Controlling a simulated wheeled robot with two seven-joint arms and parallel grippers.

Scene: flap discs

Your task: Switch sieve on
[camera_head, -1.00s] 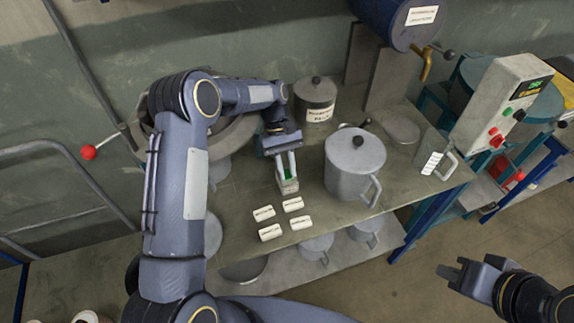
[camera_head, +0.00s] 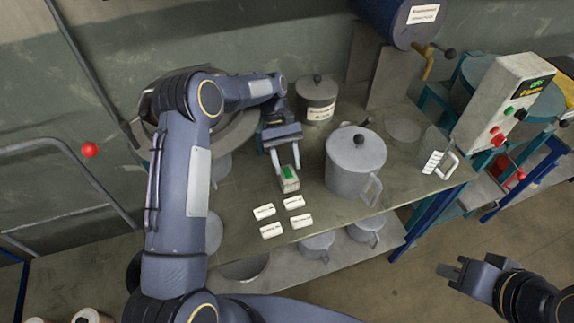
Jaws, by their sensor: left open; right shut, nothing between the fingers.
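A small switch box (camera_head: 290,185) with a green button (camera_head: 288,172) stands on the metal table, left of the large lidded pot. My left gripper (camera_head: 286,160) points down at it with its two pale fingers spread. The fingertips are close to the top of the box; whether they touch it I cannot tell. A wide round metal vessel (camera_head: 236,138), perhaps the sieve, is partly hidden behind my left arm. My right gripper (camera_head: 450,270) is shut and empty at the lower right, over the floor and away from the table.
The large lidded pot (camera_head: 355,165) stands right of the box, and a labelled canister (camera_head: 317,100) behind it. Several white labelled blocks (camera_head: 270,231) lie in front. A control panel (camera_head: 505,100) with buttons is at the right. A red ball knob (camera_head: 89,150) is at the left.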

